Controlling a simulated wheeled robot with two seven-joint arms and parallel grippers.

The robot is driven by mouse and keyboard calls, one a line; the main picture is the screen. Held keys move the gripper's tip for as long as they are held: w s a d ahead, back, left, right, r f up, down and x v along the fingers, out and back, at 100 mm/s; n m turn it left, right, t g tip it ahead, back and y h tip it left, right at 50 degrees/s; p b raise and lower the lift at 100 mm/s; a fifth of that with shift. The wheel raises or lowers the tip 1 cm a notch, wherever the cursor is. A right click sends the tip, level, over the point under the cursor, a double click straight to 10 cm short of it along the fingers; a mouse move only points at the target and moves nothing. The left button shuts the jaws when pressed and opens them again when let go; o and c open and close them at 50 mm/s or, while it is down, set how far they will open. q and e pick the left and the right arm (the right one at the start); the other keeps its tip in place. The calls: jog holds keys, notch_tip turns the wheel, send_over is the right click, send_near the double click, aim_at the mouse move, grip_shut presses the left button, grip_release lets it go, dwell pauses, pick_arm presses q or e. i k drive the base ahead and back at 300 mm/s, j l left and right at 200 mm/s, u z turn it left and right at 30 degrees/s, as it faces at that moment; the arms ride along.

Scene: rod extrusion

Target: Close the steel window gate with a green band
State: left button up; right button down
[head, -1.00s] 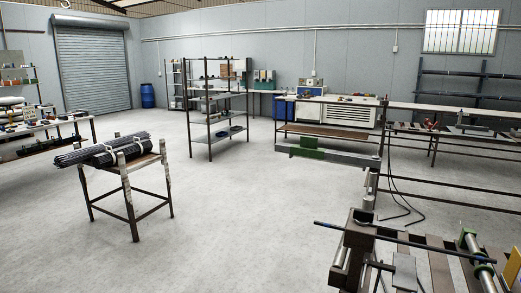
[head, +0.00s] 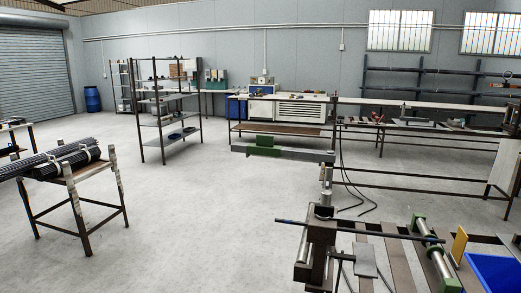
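I cannot make out for certain which thing is the steel window gate. At the lower right of the head view, a steel cylinder with green bands (head: 432,250) lies along a dark slatted frame. A dark rod (head: 350,229) lies across a brown steel machine block (head: 321,235) on the same bench. Neither of my grippers is in view.
A stand with bundled dark rods (head: 72,157) is at the left. A metal shelf (head: 168,106) stands behind it. A blue bin (head: 494,273) is at the lower right, beside a yellow plate (head: 459,246). The grey floor (head: 190,235) in the middle is clear.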

aim_at(265, 147)
jog(key=j+z, duration=0.15)
jog(key=z, duration=0.45)
jog(key=i+j+z, duration=0.15)
jog(key=j+z, duration=0.25)
jog(key=j, duration=0.35)
jog(key=i+j+z, duration=0.1)
jog(key=j+z, duration=0.3)
jog(key=j, duration=1.45)
jog(key=j+z, duration=0.1)
jog(key=j, duration=1)
jog(key=k, duration=0.05)
